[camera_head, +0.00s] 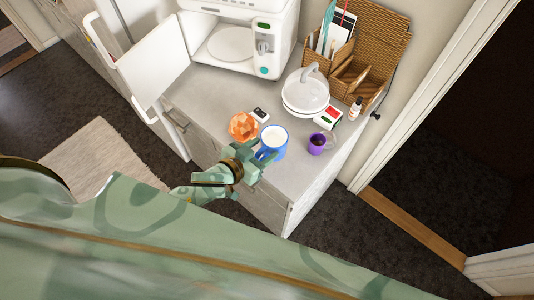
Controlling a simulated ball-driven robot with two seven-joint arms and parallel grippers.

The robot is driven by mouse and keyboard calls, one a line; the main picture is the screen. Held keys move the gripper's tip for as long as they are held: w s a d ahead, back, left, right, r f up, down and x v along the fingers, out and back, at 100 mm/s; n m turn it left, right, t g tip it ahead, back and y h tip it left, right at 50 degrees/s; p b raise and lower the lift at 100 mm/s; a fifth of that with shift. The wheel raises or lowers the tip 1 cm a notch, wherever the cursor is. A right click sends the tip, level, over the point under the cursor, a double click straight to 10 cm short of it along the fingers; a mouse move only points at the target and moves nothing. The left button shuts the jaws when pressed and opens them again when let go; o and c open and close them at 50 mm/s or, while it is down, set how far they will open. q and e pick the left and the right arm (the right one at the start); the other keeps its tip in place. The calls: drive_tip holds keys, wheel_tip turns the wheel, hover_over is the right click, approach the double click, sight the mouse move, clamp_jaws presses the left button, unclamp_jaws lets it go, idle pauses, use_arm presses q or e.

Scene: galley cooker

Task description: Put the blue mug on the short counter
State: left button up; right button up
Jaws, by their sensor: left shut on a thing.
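The blue mug (273,141) looks upright, with a white inside, over the front edge of the grey counter (205,90). My left gripper (257,159) is shut on the blue mug at its near left side. From this angle I cannot tell whether the mug touches the counter or is held just above it. My fingertips are partly hidden by the gripper body. My right gripper is not in view.
An orange faceted object (243,126) is left of the mug, and a purple cup (317,143) is right of it. A white kettle (305,92), an open microwave (235,45) and a wicker organizer (365,50) stand behind. Bare counter lies left of the orange object.

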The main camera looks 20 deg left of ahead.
sight(264, 156)
use_arm(q)
drive_tip(key=w+f, duration=0.1)
drive_tip(key=w+f+b, duration=0.1)
drive_tip(key=f, duration=0.1)
drive_tip(key=shift+w+d+f, duration=0.1)
drive_tip(key=shift+w+d, duration=0.05)
drive_tip(key=shift+w, duration=0.1)
drive_tip(key=shift+w+f+b, duration=0.15)
drive_tip(key=shift+f+b, duration=0.2)
drive_tip(key=shift+f, duration=0.55)
drive_tip(key=shift+w+f+b, duration=0.15)
drive_tip(key=shift+f+b, duration=0.2)
drive_tip(key=shift+f, duration=0.55)
drive_tip(key=shift+f, duration=0.2)
drive_tip(key=o, duration=1.3)
drive_tip(key=shift+s, duration=0.1)
